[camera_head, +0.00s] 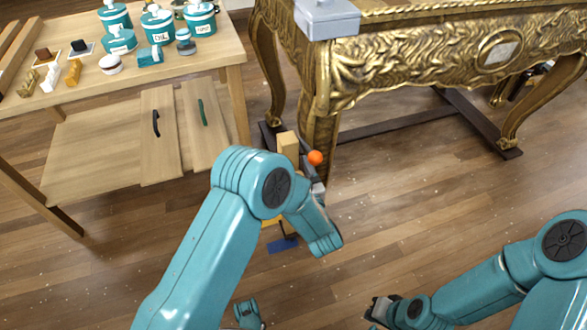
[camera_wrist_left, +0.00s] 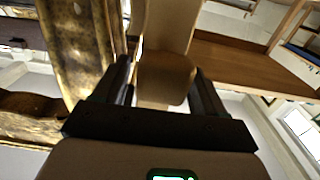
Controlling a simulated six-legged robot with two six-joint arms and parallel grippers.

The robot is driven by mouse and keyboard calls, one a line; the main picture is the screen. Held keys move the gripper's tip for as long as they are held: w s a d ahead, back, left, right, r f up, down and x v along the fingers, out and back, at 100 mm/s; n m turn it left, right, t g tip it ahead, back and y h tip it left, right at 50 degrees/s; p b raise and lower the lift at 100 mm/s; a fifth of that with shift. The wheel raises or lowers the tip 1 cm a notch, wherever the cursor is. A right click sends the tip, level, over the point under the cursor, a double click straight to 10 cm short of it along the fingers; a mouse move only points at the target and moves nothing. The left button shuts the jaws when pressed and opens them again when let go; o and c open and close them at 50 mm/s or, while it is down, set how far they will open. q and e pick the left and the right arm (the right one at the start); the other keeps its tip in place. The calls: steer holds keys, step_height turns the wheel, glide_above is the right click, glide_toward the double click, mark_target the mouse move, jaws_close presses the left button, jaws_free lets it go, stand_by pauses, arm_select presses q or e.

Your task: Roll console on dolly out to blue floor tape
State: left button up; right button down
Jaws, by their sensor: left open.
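The gilt carved console (camera_head: 430,65) stands at the upper right on a dark dolly frame (camera_head: 400,124). A pale wooden post (camera_head: 287,146) rises beside its front left leg, with an orange ball (camera_head: 315,157) close by. My left gripper (camera_head: 311,175) is at this post, partly hidden by its own wrist. In the left wrist view, its open fingers (camera_wrist_left: 162,85) stand either side of the tan wood (camera_wrist_left: 166,45). I cannot tell whether they touch it. Blue floor tape (camera_head: 283,245) shows beyond my left forearm. My right gripper (camera_head: 378,308) is low over the floor, its jaws unclear.
A grey box (camera_head: 326,18) sits on the console's corner. A wooden workbench (camera_head: 225,50) at the left carries teal pots, small blocks and other items, with a lower shelf (camera_head: 95,150) holding two boards. The wooden floor (camera_head: 400,215) in front of the console is clear.

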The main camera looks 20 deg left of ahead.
arm_select(q)
steer(key=shift+s+d, duration=0.3)
steer(key=p+v, duration=0.2)
steer(key=v, duration=0.4)
steer(key=shift+s, duration=0.35)
arm_select(e)
steer(key=shift+s+a+r+g, duration=0.1)
steer(key=shift+s+r+g, duration=0.05)
steer(key=shift+s+r, duration=0.4)
steer(key=shift+s+a+r+g, duration=0.15)
steer(key=shift+s+r, duration=0.15)
steer(key=shift+r, duration=0.4)
arm_select(q)
steer(key=shift+d, duration=0.15)
